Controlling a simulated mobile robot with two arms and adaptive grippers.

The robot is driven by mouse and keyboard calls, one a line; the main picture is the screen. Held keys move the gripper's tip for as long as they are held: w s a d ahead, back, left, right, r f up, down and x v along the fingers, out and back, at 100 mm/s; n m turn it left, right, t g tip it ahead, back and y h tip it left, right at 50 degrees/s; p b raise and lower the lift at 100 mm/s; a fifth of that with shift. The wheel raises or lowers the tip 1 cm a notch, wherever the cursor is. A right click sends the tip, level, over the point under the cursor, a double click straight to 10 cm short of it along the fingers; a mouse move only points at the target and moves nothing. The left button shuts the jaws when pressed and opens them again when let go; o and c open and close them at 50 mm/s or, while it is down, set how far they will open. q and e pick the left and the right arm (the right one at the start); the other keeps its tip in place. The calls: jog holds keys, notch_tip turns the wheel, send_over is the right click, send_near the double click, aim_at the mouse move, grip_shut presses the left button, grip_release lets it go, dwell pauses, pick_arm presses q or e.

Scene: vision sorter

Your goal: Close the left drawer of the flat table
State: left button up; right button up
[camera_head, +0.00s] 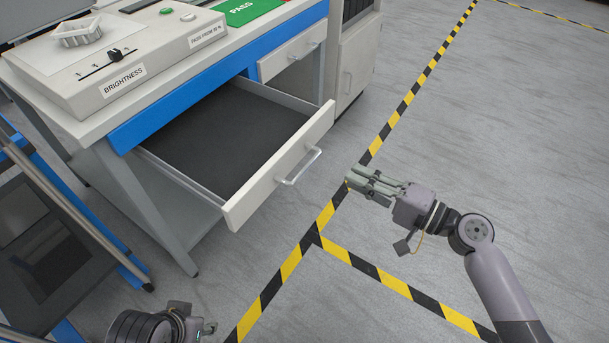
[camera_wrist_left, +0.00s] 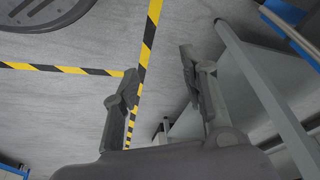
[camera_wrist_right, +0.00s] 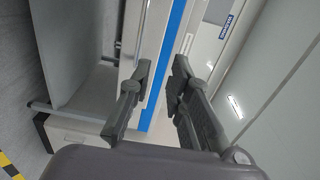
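The left drawer (camera_head: 285,170) of the flat table (camera_head: 120,110) is pulled far out in the head view. It has a white front, a dark empty floor and a silver bar handle (camera_head: 302,166). My right gripper (camera_head: 356,181) is in front of the drawer, to the right of the handle and apart from it. Its fingers are spread with nothing between them in the right wrist view (camera_wrist_right: 162,72). My left gripper (camera_head: 205,325) is at the bottom edge of the head view, partly cut off. Its fingers are apart and empty in the left wrist view (camera_wrist_left: 157,68).
The right drawer (camera_head: 292,52) is shut. A panel with a brightness slider (camera_head: 116,54) and a green PASS mat (camera_head: 246,10) are on the tabletop. A dark-panelled rack (camera_head: 50,240) stands at left. The grey floor with yellow-black tape (camera_head: 335,249) is clear before the drawer.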

aim_at(291, 147)
jog(key=shift+a+r, duration=0.25)
jog(key=shift+r, duration=0.05)
jog(key=shift+c, duration=0.7)
jog(key=shift+w+a+r, duration=0.1)
jog(key=shift+w+a, duration=0.1)
jog(key=shift+a, duration=0.1)
jog(key=shift+c, duration=0.6)
jog(key=p+x, duration=0.1)
jog(key=x, duration=1.2)
jog(key=shift+s, duration=0.1)
grip_shut()
pick_arm(q)
jog(key=shift+x, duration=1.05)
pick_arm(e)
jog(key=shift+a, duration=0.1)
